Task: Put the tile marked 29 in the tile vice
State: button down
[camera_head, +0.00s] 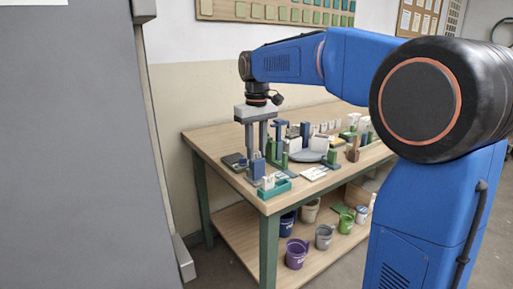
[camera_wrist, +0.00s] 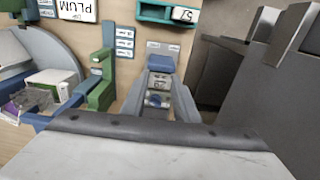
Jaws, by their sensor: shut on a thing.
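My gripper (camera_head: 257,152) points straight down over the left end of the table. I cannot tell for sure which fixture is the tile vice; a dark low base (camera_head: 234,160) lies just left of the gripper.
A teal tray (camera_head: 278,190) with a pale tile stands at the table's front corner. A green stand (camera_wrist: 101,80), a round grey turntable (camera_head: 306,155) and several blocks stand to the right. Buckets (camera_head: 297,253) sit on the lower shelf. A grey cabinet (camera_head: 75,150) is at the left.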

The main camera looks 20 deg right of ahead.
aim_at(256, 152)
jog(key=shift+s+f+g, duration=0.15)
jog(key=shift+f+g, duration=0.15)
jog(key=shift+f, duration=0.75)
jog(key=c, duration=1.4)
grip_release()
jog(key=shift+o, duration=0.5)
jog(key=shift+w+a+r, duration=0.1)
jog(key=shift+w+r, duration=0.1)
jog(key=shift+r, duration=3.35)
jog(key=s+d+f+m+t, duration=0.1)
jog(key=s+d+f, duration=0.15)
jog(key=s, duration=0.65)
jog(key=s+d+f+m+t, duration=0.15)
jog(key=s+f, duration=0.25)
jog(key=s, duration=0.6)
jog(key=s+d+f+m+t, duration=0.1)
jog(key=s+d+f+t, duration=0.1)
jog(key=s+f, duration=1.2)
jog(key=shift+d, duration=0.55)
